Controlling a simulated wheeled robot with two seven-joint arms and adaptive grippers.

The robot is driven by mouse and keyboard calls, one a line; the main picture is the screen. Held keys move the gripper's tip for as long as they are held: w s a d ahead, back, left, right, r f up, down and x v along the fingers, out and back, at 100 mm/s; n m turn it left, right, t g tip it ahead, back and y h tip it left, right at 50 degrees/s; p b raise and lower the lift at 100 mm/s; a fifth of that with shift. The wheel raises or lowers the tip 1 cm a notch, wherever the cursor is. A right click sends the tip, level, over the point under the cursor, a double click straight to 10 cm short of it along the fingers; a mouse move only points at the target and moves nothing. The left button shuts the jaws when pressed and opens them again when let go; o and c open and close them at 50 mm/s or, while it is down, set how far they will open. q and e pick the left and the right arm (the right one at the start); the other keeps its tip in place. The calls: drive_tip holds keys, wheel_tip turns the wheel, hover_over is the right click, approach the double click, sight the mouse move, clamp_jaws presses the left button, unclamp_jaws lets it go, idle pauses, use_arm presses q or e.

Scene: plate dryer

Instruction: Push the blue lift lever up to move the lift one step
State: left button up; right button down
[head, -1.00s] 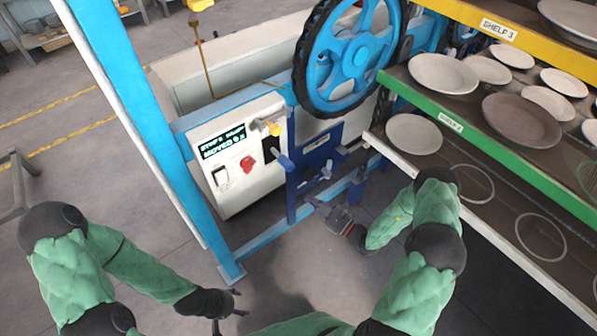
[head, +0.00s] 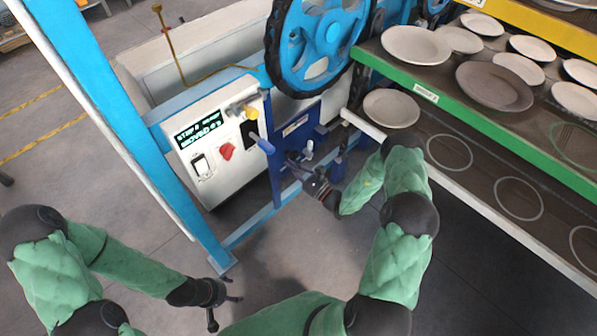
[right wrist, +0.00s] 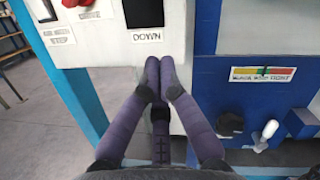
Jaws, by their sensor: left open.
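The blue lift lever (head: 265,145) sticks out from a black slot on the white control panel (head: 207,165) in the head view. In the right wrist view, the lower end of the black slot (right wrist: 143,12) shows above a "DOWN" label; the lever itself is not seen there. My right gripper (head: 291,160) is just below and right of the lever, apparently apart from it. In the right wrist view, its fingertips (right wrist: 160,72) are together and hold nothing. My left gripper (head: 222,301) is open and empty, low in the head view, away from the panel.
A red switch (head: 226,151) and a lit display (head: 199,126) are on the panel. A blue plate (head: 300,125) with small levers stands right of it. A spoked blue wheel (head: 318,40) is above. Shelves with plates (head: 391,108) fill the right side; a blue post (head: 95,110) stands left.

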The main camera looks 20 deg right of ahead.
sight(261, 142)
drive_tip(key=w+a+r, duration=0.3)
drive_tip(key=r, duration=0.1)
drive_tip(key=shift+a+r, duration=0.25)
drive_tip(key=shift+a, duration=0.05)
drive_tip(key=shift+w, duration=0.1)
